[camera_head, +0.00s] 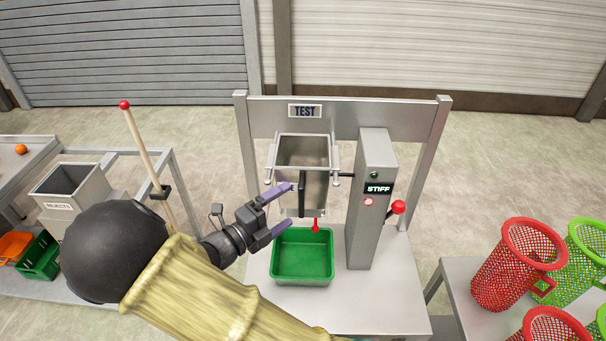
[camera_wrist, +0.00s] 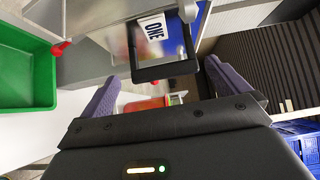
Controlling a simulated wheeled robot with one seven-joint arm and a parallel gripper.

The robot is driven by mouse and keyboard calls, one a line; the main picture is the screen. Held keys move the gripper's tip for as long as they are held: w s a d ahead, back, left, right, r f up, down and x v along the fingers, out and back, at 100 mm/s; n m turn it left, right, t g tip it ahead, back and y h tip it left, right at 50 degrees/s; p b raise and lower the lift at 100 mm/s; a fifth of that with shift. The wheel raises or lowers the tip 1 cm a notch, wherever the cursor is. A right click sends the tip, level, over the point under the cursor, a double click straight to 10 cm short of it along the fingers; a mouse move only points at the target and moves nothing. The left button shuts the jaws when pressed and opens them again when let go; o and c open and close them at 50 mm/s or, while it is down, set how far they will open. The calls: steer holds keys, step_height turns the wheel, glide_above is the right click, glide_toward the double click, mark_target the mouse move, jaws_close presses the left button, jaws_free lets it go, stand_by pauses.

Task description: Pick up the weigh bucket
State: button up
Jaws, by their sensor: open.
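The weigh bucket (camera_head: 316,185) is a grey metal open-topped box. It hangs upright in the metal test frame (camera_head: 345,110), above a green bin (camera_head: 303,278). A dark upright handle shows on its front. My gripper (camera_head: 289,207) is in front of the bucket, with its purple fingers open and pointing at it, one above the other in the head view. In the wrist view, a black handle loop (camera_wrist: 165,70) lies ahead between the open fingers, next to a label reading "ONE". Whether the fingers touch the handle cannot be told.
A post (camera_head: 371,215) marked "STIFF", with a red-knobbed lever (camera_head: 398,207), stands right of the bucket. A red-tipped piece (camera_head: 316,226) hangs below it. A rejects chute (camera_head: 70,190) and a wooden stick (camera_head: 143,145) are left. Red and green mesh baskets (camera_head: 505,275) stand right.

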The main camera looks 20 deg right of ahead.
mark_target(312, 187)
steer(key=p+x, duration=0.2)
steer(key=x, duration=0.1)
steer(key=p+x, duration=0.1)
steer(key=shift+w+d+r, duration=0.15)
steer(key=shift+d+r, duration=0.05)
steer(key=shift+r, duration=0.1)
steer(key=shift+w+d+f, duration=0.2)
steer(key=shift+d, duration=0.15)
steer(key=c, duration=1.1)
steer(key=shift+r, duration=0.1)
